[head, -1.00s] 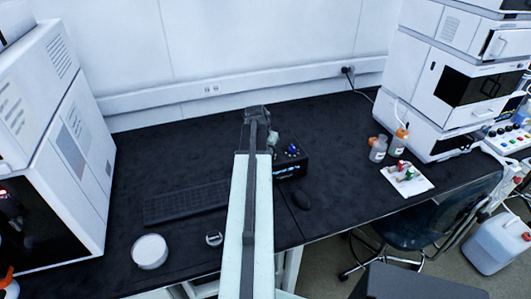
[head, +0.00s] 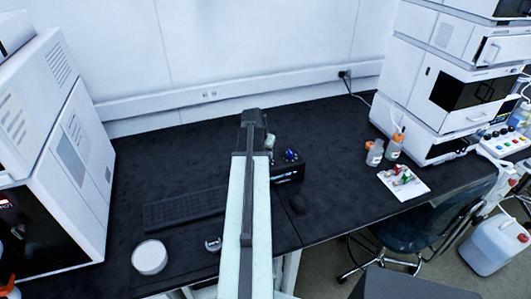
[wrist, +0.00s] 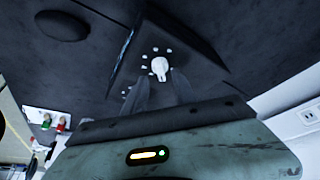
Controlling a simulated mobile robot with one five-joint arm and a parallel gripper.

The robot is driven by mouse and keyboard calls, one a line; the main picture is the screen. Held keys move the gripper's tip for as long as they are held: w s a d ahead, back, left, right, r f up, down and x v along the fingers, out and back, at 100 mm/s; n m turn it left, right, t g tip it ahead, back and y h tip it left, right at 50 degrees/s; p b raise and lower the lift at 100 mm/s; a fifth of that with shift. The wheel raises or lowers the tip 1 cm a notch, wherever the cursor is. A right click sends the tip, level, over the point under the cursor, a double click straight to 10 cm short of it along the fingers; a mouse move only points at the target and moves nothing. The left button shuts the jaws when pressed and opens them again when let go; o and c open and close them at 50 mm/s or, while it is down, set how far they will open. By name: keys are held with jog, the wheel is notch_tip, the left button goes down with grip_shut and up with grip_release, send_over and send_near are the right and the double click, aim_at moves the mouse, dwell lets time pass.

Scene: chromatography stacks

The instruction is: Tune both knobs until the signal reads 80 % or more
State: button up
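A small black box (head: 290,173) stands on the dark bench, partly behind my arm in the head view. A blue knob (head: 290,155) shows on its top. In the wrist view a white knob (wrist: 160,66) with a ring of white dots sits on a dark panel. My gripper (wrist: 161,78) has its two dark fingers apart, one toward each side of the white knob; I cannot tell whether they touch it. More dots near the left finger are partly covered. The box's front readout is too small to read. My arm hides the gripper in the head view.
A keyboard (head: 185,208), a mouse (head: 298,203) and a white round container (head: 150,257) lie on the bench. Bottles (head: 374,152) and a white tray (head: 404,182) stand to the right. Large instruments flank both sides; the left one (head: 75,150) has red lit text, cut off.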

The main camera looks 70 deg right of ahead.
jog(key=p+v, duration=0.3)
jog(key=v, duration=0.2)
jog(key=shift+r+p, duration=0.2)
jog(key=shift+p, duration=0.15)
